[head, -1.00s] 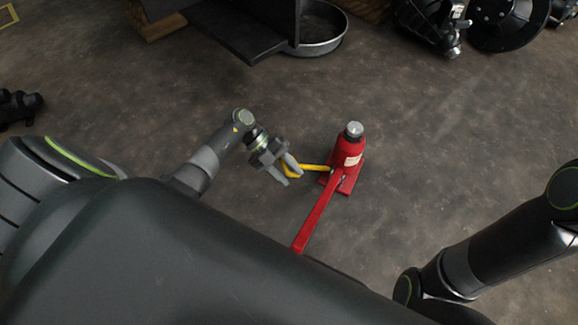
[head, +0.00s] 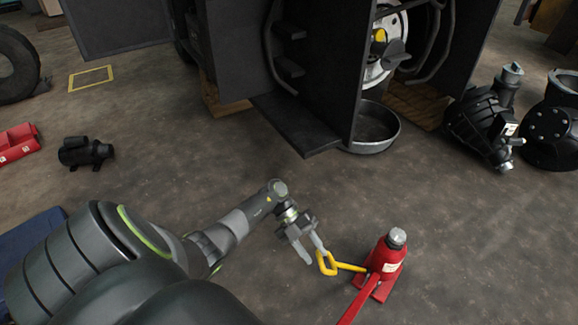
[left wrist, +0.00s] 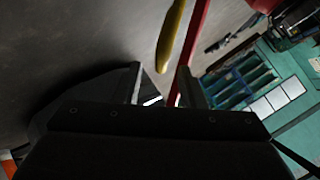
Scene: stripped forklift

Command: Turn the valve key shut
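The valve key is a yellow bar with a looped end (head: 327,263), sticking out leftward from the base of a red bottle jack (head: 388,258). My left gripper (head: 314,256) is at the key's looped end, its two fingers apart; one fingertip overlaps the loop in the head view. In the left wrist view the yellow key (left wrist: 172,36) points down toward the gap between the open fingers (left wrist: 163,85). I cannot tell whether the fingers touch it. My right gripper is out of view.
The jack's red handle (head: 357,303) slants toward the bottom edge near the key. A dark forklift body (head: 320,80) stands behind, with a round metal pan (head: 375,140) beside it. Dark machine parts (head: 480,125) lie at right. Floor around the jack is clear.

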